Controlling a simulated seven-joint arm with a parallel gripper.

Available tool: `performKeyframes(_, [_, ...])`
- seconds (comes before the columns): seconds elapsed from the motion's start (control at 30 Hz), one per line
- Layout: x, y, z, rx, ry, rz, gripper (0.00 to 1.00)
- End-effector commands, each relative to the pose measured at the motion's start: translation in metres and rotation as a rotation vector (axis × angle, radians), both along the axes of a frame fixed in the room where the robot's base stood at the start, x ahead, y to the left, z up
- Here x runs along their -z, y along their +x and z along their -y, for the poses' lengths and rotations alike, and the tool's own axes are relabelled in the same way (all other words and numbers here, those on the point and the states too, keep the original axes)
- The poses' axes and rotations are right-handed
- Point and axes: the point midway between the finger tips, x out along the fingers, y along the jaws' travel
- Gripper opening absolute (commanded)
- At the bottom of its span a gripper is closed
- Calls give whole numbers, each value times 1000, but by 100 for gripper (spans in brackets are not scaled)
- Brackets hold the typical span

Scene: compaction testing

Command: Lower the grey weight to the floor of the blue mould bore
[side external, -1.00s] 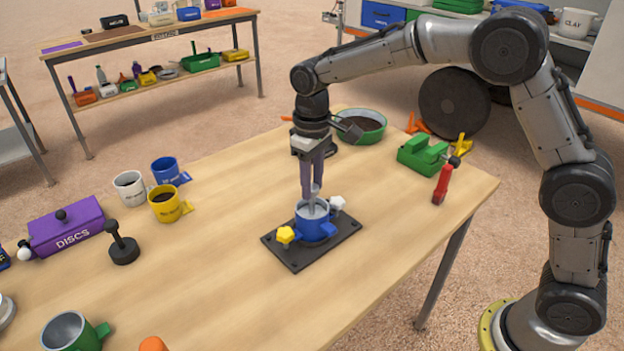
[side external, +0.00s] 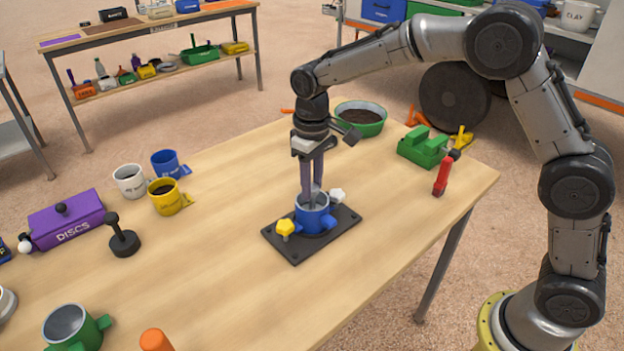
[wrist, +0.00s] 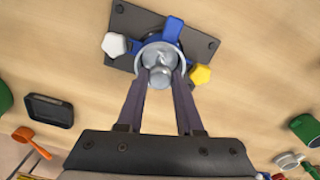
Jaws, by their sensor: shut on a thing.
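The blue mould (side external: 314,217) stands on a dark base plate (side external: 293,256), between a yellow knob and a white knob. My gripper (side external: 312,196) points straight down over the mould, with its fingertips at the bore's mouth. It is shut on the grey weight (wrist: 157,70). In the wrist view the weight's round grey top and knob sit between the fingertips, inside the ring of the blue mould (wrist: 172,30). The weight's lower part is hidden in the bore, so its gap to the floor cannot be seen.
A black hand tamper (side external: 123,243) and a purple DISCS box (side external: 66,222) are at the left, with several mugs behind. A green bowl of dark soil (side external: 361,117) and a green block (side external: 423,148) stand behind right. The table around the plate is clear.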

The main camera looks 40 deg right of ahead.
Motion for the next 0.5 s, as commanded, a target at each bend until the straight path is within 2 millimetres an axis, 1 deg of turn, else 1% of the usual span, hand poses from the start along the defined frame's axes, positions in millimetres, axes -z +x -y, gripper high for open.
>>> performKeyframes(0.5, [9,1,0,0,1,3,0])
